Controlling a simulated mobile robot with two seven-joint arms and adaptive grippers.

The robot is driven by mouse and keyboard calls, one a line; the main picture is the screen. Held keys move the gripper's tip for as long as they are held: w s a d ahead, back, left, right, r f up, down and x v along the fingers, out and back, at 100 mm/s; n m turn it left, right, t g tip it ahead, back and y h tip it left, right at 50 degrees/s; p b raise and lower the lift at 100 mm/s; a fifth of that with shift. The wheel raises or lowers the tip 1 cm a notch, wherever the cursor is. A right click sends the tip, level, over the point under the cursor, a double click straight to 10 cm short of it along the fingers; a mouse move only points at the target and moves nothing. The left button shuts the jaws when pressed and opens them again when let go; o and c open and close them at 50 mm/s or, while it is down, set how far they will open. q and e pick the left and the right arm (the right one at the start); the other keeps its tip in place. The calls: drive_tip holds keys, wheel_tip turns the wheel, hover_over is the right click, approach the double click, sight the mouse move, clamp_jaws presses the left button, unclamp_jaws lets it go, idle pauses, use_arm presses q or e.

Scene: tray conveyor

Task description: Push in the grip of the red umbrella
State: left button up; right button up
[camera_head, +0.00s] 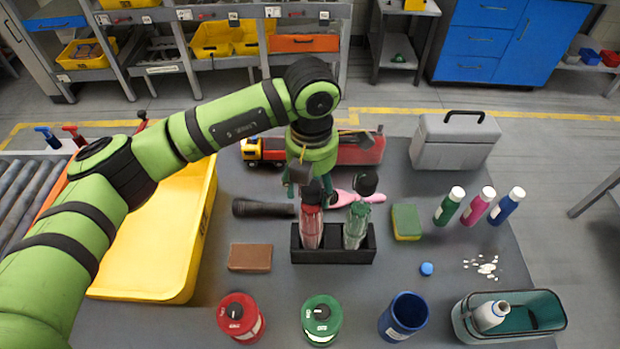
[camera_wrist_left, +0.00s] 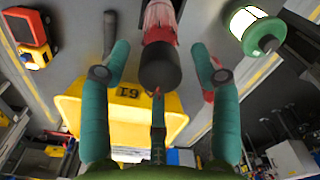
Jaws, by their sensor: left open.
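The red umbrella (camera_head: 311,228) stands folded and upright in the left part of a black stand (camera_head: 333,256). Its black grip points up; in the left wrist view the grip (camera_wrist_left: 160,68) is at the centre with red cloth (camera_wrist_left: 160,22) beyond it. A green-and-pale folded umbrella (camera_head: 356,226) with a black grip stands to its right; it also shows in the left wrist view (camera_wrist_left: 250,30). My left gripper (camera_head: 311,183) is open above the red umbrella. Its teal fingers (camera_wrist_left: 160,50) lie on either side of the grip, with gaps. My right gripper is not in view.
Around the stand are a black flashlight (camera_head: 263,208), pink hairbrush (camera_head: 358,196), brown block (camera_head: 250,257) and sponge (camera_head: 406,222). A toy truck (camera_head: 345,150) and grey toolbox (camera_head: 455,142) are behind. A yellow tray (camera_head: 150,270) is left; canisters (camera_head: 321,320) stand in front.

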sight(311, 199)
use_arm(q)
drive_tip(key=shift+f, duration=0.4)
clamp_jaws()
wheel_tip(311, 199, down, 3)
drive_tip(key=b, duration=0.4)
drive_tip(key=shift+f, duration=0.15)
drive_tip(key=shift+s, duration=0.25)
unclamp_jaws()
drive_tip(key=shift+w, duration=0.3)
